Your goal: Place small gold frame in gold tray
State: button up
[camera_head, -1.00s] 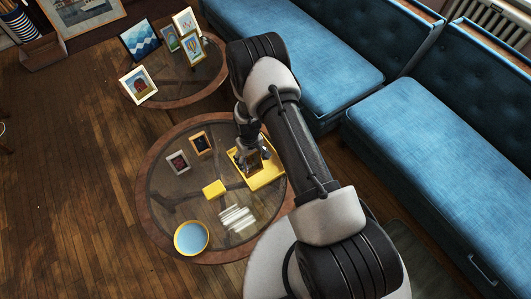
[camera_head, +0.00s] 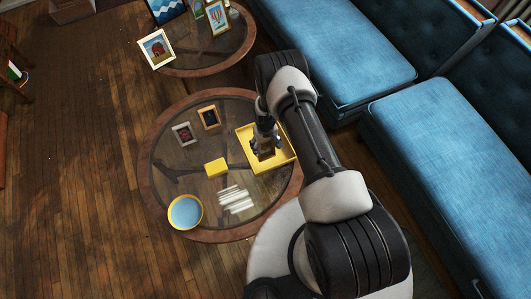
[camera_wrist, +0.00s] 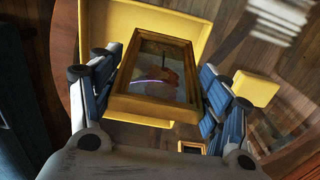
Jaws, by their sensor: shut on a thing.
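The small gold frame (camera_wrist: 155,106) is held between the two fingers of my gripper (camera_wrist: 160,85) in the wrist view. It has a dark picture behind glass. The gold tray (camera_head: 285,163) is a yellow square tray with low walls on the right side of the round glass table. My gripper (camera_head: 264,148) is inside the tray's outline in the head view, pointing down and shut on the frame. In the wrist view the tray (camera_wrist: 92,25) lies behind the frame. My gripper partly hides the frame in the head view. I cannot tell whether the frame touches the tray floor.
A silver frame (camera_head: 183,133) and another gold-brown frame (camera_head: 209,117) stand left of the tray. A yellow box (camera_head: 216,168), a white striped item (camera_head: 235,200) and a blue-and-yellow bowl (camera_head: 185,212) are nearer. A second table (camera_head: 205,65) stands behind; blue sofas (camera_head: 440,130) line the right.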

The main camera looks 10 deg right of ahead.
aim_at(266, 151)
notch_tip(266, 151, down, 6)
jog(key=shift+f+b, duration=0.1)
jog(key=shift+b, duration=0.95)
jog(key=shift+r, duration=0.2)
jog(key=shift+f, duration=0.1)
jog(key=o, duration=1.2)
jog(key=shift+f, duration=0.1)
